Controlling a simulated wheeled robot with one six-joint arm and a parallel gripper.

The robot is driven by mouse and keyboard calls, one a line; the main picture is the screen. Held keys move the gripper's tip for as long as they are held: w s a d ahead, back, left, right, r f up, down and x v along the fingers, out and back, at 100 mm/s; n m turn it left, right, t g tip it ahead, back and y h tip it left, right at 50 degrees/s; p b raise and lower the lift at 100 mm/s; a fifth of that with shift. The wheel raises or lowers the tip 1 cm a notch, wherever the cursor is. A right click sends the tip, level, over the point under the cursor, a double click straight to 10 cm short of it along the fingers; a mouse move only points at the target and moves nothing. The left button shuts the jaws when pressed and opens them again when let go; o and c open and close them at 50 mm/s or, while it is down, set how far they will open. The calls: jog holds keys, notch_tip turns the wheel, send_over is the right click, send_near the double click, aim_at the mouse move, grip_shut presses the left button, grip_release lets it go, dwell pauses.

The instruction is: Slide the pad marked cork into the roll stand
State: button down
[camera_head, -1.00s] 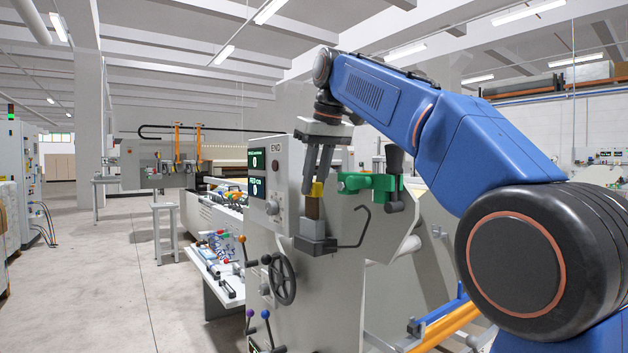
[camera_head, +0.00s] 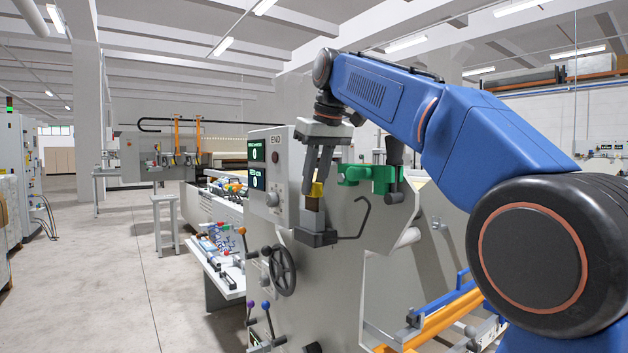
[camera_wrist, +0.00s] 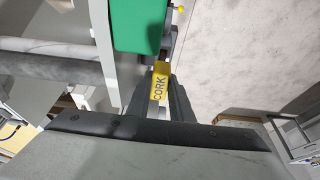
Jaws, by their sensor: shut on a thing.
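The pad marked CORK has a yellow top with its lettering readable in the wrist view (camera_wrist: 159,89). My gripper (camera_head: 317,186) is shut on the yellow part, pointing down. The pad is upright, directly over a dark grey holder (camera_head: 315,237) on the side of the grey roll stand (camera_head: 335,285).
A green clamp (camera_head: 366,174) with a dark handle is close to the right of my gripper. A bent hook (camera_head: 362,219) sticks out right of the holder. A control panel (camera_head: 267,175) and handwheel (camera_head: 282,270) are on the left. Open floor (camera_head: 110,270) lies farther left.

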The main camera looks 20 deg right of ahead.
jog(key=shift+f, duration=1)
jog(key=c, duration=1.5)
grip_release()
jog(key=v, duration=1.2)
jog(key=shift+s, duration=0.1)
